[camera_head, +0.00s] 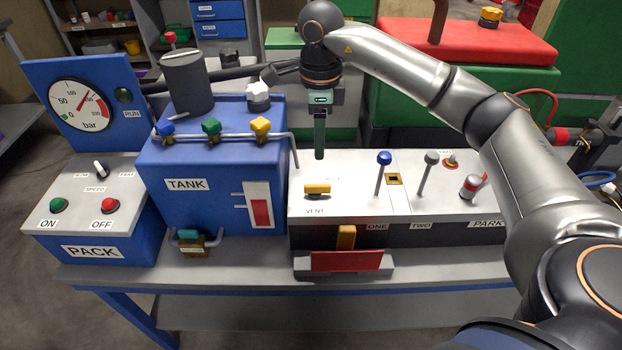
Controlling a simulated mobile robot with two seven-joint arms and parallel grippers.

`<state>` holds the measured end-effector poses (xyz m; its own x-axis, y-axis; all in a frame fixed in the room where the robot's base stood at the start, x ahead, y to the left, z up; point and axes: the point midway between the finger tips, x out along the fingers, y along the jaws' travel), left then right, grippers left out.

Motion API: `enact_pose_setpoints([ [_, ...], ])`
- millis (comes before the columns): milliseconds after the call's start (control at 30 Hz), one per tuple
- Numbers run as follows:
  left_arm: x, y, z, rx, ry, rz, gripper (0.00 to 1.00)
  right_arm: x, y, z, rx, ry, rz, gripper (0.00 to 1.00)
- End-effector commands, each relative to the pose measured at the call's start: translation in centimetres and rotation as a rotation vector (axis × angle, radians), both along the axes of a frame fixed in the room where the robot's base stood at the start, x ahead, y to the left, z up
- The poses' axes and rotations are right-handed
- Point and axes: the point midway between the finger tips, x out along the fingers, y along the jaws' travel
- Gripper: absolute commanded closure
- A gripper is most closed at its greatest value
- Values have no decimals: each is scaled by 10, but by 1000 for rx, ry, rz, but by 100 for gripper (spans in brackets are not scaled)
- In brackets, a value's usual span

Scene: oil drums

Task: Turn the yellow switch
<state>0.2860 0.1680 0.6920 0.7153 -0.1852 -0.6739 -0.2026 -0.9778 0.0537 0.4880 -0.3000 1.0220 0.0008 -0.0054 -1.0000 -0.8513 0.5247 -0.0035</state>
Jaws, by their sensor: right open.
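The yellow switch (318,190) is a small yellow bar handle. It lies left to right on the light grey panel top (345,203), just above the VENT label. My right gripper (319,155) points straight down above and a little behind the switch, and appears not to touch it. I see its fingers nearly edge-on, one hiding the other. The jaws are open with nothing seen between them. My left gripper is not in view.
A blue-knobbed lever (384,160) and a grey-knobbed lever (430,160) stand right of the switch. The blue tank (190,215) with coloured valves is close on the left. A red-fronted tray (345,261) sits in front. My right arm covers the right side.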

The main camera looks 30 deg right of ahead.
Motion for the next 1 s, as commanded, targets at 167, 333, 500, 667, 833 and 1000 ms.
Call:
enact_pose_setpoints([
  [167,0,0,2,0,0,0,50,-1,0,-35,1,7,1,55],
  [333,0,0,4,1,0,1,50,-2,1,-71,3,6,3,55],
  [500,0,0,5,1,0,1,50,-1,1,-97,4,3,2,55],
  [667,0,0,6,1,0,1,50,-1,1,-111,4,2,2,55],
  [833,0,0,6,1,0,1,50,0,2,-115,5,0,2,55],
  [1000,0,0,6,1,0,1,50,0,2,-115,5,0,2,55],
])
